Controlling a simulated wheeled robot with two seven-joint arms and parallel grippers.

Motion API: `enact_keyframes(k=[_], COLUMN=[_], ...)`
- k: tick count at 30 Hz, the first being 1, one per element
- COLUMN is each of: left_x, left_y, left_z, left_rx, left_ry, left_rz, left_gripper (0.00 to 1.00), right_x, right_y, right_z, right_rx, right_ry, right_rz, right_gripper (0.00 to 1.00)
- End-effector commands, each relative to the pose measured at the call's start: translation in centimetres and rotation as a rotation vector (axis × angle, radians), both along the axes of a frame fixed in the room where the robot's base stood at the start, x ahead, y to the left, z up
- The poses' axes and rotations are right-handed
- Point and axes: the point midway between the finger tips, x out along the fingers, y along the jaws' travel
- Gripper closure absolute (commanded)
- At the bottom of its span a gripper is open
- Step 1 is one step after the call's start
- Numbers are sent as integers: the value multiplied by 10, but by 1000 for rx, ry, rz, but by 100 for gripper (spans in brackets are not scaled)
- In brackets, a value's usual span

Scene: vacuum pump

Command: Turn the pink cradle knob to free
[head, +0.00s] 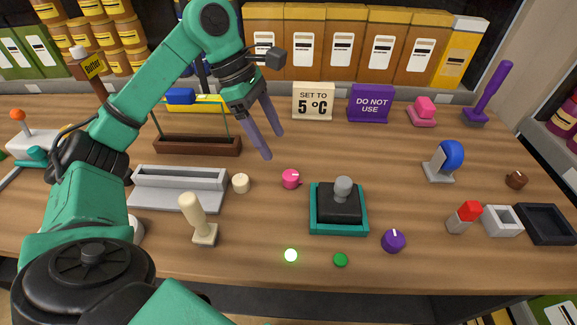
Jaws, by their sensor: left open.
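The pink knob (291,179) sits on the wooden table near the middle, left of the teal-and-black block. It is small and round, with a pale pointer mark on its top near the right side. Any lettering around it is too small to read. My left gripper (273,146) is open and empty, its two purple-grey fingers pointing down. In the picture the fingertips are just above and left of the knob, apart from it. My right gripper is not in view.
A cream knob (240,183) and a grey trough (180,187) lie left of the pink knob. The teal tray (339,228) with its grey-handled block is close on the right. A purple knob (393,241) and a "SET TO 5 °C" sign (313,102) are farther off.

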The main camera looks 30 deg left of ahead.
Motion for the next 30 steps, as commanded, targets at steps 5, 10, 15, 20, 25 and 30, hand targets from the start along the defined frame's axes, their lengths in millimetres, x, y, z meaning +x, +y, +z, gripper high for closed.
enact_keyframes(k=[5, 10, 15, 20, 25, 30], left_x=[3, 7, 9, 9, 9, 9], left_y=[-18, -32, -38, -38, -38, -38], left_z=[-47, -80, -95, -95, -95, -95], left_rx=[-1, -1, 0, 0, 0, 0], left_ry=[7, 4, 1, 0, 0, -1], left_rz=[-2, -1, 0, 0, 0, 0], left_gripper=[24, 24, 24, 24, 66, 100], right_x=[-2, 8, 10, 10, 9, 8], right_y=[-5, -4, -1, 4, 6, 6], right_z=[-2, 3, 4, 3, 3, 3], right_rx=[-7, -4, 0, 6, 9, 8], right_ry=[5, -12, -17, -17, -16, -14], right_rz=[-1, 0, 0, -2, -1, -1], right_gripper=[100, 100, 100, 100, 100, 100])
